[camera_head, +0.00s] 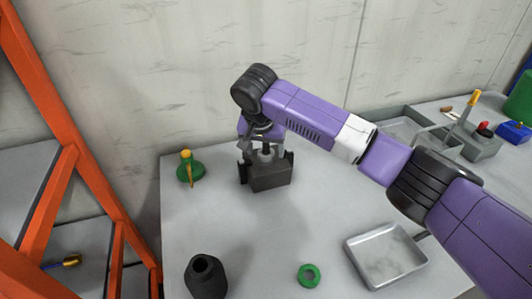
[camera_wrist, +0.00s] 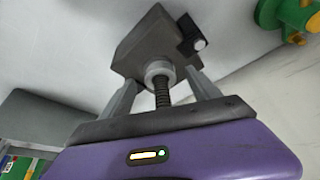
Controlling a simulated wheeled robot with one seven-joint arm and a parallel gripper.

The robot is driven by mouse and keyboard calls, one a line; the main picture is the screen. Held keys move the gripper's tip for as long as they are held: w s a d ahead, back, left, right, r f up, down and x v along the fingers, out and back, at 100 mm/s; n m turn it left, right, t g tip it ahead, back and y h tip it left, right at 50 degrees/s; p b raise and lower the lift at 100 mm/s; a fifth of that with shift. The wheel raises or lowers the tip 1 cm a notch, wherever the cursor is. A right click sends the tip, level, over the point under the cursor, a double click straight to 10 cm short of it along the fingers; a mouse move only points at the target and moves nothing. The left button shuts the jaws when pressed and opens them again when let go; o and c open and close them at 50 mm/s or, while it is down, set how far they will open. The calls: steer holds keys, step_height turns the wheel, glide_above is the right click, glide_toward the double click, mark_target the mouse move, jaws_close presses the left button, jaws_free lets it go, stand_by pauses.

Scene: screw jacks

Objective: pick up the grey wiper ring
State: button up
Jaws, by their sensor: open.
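The grey wiper ring (camera_wrist: 158,69) sits around the threaded screw (camera_wrist: 163,97) at the top of a dark grey jack housing (camera_wrist: 140,42). In the head view the ring (camera_head: 265,154) is small and partly hidden under my arm, above the housing (camera_head: 270,178) on the table. My gripper (camera_wrist: 160,76) is open, with one finger on each side of the ring and a visible gap to it. In the head view my gripper (camera_head: 265,154) points down over the jack. I cannot tell exactly how deep the fingertips reach.
A green and yellow part (camera_head: 190,172) stands left of the jack. A black bellows (camera_head: 205,277), a green ring (camera_head: 309,275) and a metal tray (camera_head: 388,256) lie toward the front. An orange rack (camera_head: 62,175) stands at left. The wall is close behind.

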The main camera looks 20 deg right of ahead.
steer(key=shift+w+f, duration=0.1)
steer(key=shift+f, duration=0.25)
steer(key=shift+c, duration=0.4)
steer(key=c, duration=1.3)
steer(key=shift+r, duration=0.1)
steer(key=shift+c, duration=0.2)
